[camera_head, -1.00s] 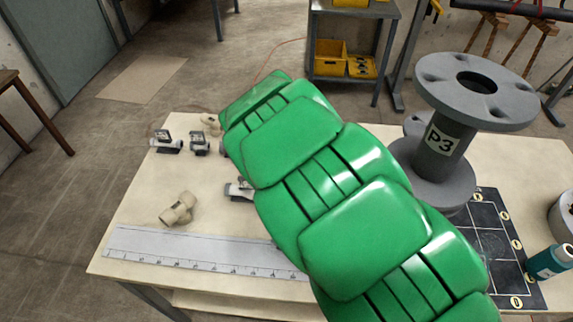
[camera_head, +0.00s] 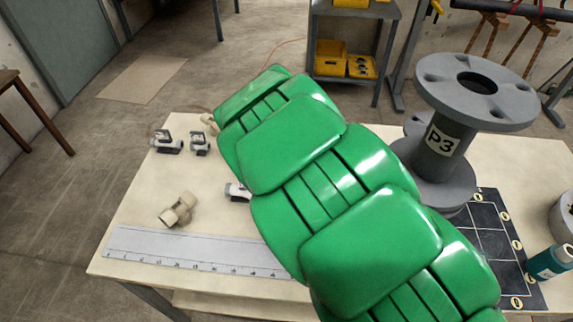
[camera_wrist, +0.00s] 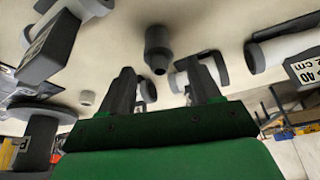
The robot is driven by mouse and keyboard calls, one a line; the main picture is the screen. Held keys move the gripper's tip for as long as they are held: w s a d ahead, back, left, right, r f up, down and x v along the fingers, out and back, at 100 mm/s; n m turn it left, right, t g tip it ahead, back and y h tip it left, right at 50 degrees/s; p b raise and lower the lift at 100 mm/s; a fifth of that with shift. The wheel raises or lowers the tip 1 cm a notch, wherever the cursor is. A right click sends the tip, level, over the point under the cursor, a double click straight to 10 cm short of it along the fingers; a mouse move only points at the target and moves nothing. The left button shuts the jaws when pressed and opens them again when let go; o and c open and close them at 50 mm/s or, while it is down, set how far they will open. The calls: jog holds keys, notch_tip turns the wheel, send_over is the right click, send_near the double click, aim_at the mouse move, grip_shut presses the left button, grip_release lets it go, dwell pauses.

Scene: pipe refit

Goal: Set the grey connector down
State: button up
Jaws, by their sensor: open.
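A dark grey connector (camera_wrist: 158,47), a stepped cylinder, shows in the wrist view on the pale table top. My gripper (camera_wrist: 160,72) is open, with one dark finger on each side of the line to the connector. The connector appears just past the fingertips, and I see no finger touching it. Whether it rests fully on the table is hard to tell. In the head view my green arm hides the gripper and the connector.
In the head view, the table (camera_head: 135,215) holds a beige tee (camera_head: 178,209), a long ruler (camera_head: 190,250), small labelled clamp-like fittings (camera_head: 167,143), a large grey flanged spool marked P3 (camera_head: 440,150), a dark grid panel (camera_head: 490,245) and a teal bottle (camera_head: 548,262).

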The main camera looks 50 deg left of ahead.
jog(key=v, duration=1)
